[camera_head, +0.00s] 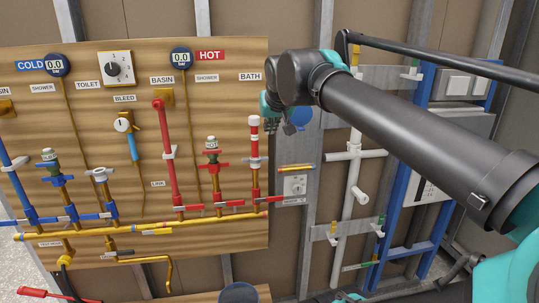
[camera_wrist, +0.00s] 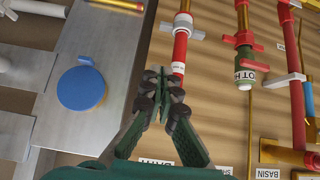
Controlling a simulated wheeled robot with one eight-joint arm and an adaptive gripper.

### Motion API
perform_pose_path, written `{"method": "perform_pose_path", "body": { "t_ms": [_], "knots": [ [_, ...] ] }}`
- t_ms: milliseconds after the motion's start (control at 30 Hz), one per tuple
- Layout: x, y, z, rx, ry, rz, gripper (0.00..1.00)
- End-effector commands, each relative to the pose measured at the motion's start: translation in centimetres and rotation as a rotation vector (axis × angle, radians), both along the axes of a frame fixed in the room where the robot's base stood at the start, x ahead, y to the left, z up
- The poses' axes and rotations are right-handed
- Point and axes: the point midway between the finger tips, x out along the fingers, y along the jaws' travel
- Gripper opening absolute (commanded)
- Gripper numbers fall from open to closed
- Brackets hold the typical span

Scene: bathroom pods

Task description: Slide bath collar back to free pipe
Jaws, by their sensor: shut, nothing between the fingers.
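The bath pipe (camera_head: 254,142) is the upright red pipe under the BATH label on the wooden board. A pale winged collar (camera_head: 254,163) sits around it partway down, with a short gold section below. In the wrist view the collar (camera_wrist: 183,27) is around the red bath pipe (camera_wrist: 180,50), which carries a white label. My gripper (camera_wrist: 165,78) is shut and empty, its fingertips next to the pipe's labelled end and away from the collar. I cannot tell whether they touch the pipe. In the head view my gripper (camera_head: 276,112) is right of the pipe top, partly hidden by my wrist.
The red basin pipe (camera_head: 168,160) and the HOT fitting (camera_head: 211,157) stand left of the bath pipe. A blue disc (camera_wrist: 82,88) is on the metal stud beside the board. White pipework (camera_head: 353,155) stands to the right. A gold pipe (camera_head: 130,230) runs below.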

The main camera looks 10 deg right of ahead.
Motion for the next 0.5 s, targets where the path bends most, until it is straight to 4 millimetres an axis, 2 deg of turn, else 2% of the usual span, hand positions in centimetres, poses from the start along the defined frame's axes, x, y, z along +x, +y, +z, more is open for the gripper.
{"method": "perform_pose_path", "body": {
  "t_ms": [167,500],
  "knots": [
    [0.6,0.1,0.0,0.001,-0.006,0.001,0.00],
    [4.8,0.1,-4.2,0.001,-0.005,0.000,0.00]
  ]
}}
